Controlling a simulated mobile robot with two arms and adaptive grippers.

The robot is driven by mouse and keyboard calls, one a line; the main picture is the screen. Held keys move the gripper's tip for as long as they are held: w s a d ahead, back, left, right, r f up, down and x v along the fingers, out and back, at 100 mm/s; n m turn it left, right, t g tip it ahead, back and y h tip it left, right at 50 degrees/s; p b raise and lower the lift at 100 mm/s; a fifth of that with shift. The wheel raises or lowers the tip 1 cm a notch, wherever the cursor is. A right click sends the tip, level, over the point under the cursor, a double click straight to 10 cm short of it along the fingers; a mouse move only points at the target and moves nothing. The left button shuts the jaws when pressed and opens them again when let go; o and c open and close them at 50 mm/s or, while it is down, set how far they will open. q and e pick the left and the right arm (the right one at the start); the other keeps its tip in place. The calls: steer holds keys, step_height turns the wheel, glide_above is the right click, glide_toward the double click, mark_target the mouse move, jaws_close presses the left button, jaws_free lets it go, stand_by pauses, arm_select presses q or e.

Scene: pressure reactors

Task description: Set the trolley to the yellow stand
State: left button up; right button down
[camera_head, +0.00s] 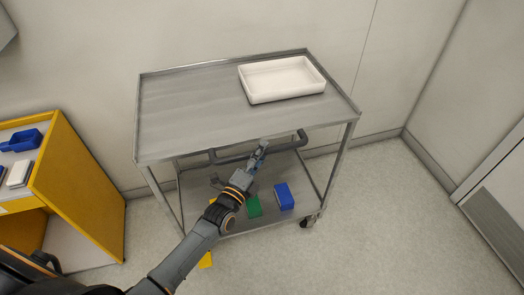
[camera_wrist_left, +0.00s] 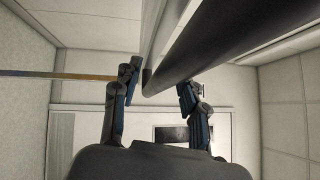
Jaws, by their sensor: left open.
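The grey metal trolley (camera_head: 190,110) stands against the back wall, with a push handle (camera_head: 225,158) along its near side. The yellow stand (camera_head: 85,190) is at the left, apart from the trolley. My left gripper (camera_head: 260,150) is at the middle of the handle. In the left wrist view, the dark handle bar (camera_wrist_left: 225,45) runs between the open fingers of the left gripper (camera_wrist_left: 160,88); I cannot tell whether they touch it. My right gripper is not in view.
A white tray (camera_head: 285,98) lies on the trolley's top. A green box (camera_head: 254,207) and a blue box (camera_head: 284,196) are on its lower shelf. Blue bins (camera_head: 22,140) and a white item (camera_head: 19,174) lie on the stand. Floor (camera_head: 380,220) is clear at right.

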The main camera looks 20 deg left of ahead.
mark_target(216, 161)
arm_select(q)
steer(key=shift+w, duration=0.35)
jaws_close()
steer(key=shift+s+a, duration=0.3)
steer(key=shift+a, duration=0.1)
steer(key=s+a+p, duration=0.1)
steer(key=s+a, duration=0.1)
steer(key=a, duration=0.1)
steer(key=s+a, duration=0.2)
steer(key=a, duration=0.2)
steer(key=s+a+p, duration=0.1)
steer(key=s+a, duration=0.2)
steer(key=shift+a+p, duration=0.15)
steer(key=shift+p, duration=0.2)
steer(key=s+a, duration=0.7)
steer(key=a, duration=0.4)
steer(key=shift+s+a, duration=0.25)
steer(key=shift+s, duration=0.1)
